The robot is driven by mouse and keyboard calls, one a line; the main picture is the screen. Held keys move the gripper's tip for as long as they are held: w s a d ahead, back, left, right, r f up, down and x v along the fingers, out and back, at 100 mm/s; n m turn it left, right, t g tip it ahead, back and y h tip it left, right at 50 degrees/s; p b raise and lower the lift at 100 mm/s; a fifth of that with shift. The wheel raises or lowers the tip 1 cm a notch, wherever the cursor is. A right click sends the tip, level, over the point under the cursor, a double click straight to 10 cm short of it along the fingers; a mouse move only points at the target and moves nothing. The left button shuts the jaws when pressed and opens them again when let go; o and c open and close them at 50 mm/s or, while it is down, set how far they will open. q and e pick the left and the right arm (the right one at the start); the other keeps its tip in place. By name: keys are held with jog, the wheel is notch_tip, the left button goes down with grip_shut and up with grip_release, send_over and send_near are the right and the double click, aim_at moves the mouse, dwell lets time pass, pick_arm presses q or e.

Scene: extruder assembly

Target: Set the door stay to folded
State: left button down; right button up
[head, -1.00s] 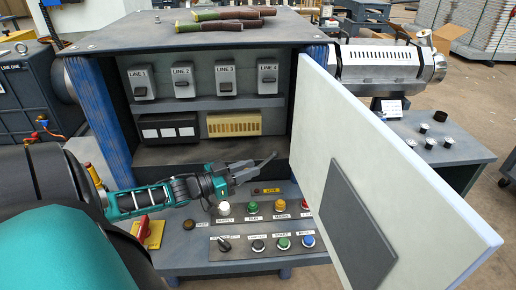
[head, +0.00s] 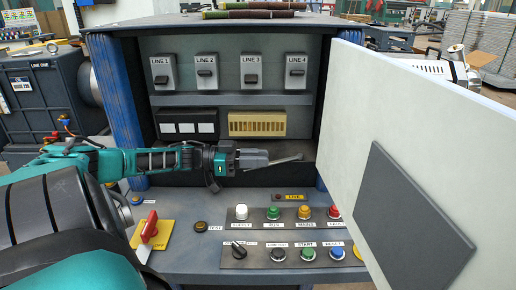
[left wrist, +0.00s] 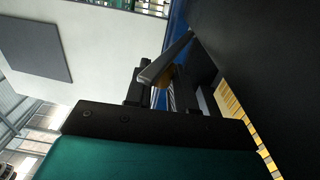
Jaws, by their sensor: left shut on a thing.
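The door stay (head: 286,160) is a thin grey bar at the lower front of the open cabinet (head: 240,160). My left gripper (head: 262,160) is shut on the bar near its left end, and the bar sticks out to the right past the fingertips. In the left wrist view the bar (left wrist: 166,58) runs up and right from the dark fingers. The cabinet door (head: 400,130), pale with a dark grey panel, stands swung open at the right. The fingers hide the held part of the stay. My right gripper is not in view.
Line switches (head: 207,73) and a yellow terminal block (head: 257,124) sit inside the cabinet. Below the gripper is a control panel with buttons (head: 272,213) and a red-handled switch (head: 150,230). The door closes off the right side.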

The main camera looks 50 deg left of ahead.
pick_arm(q)
jog(key=shift+f, duration=0.1)
jog(key=c, duration=1.1)
grip_release()
jog(key=p+v, duration=0.1)
jog(key=v, duration=0.6)
jog(key=shift+s+a+p, duration=0.15)
jog(key=shift+s+p, duration=0.05)
jog(key=shift+p, duration=0.1)
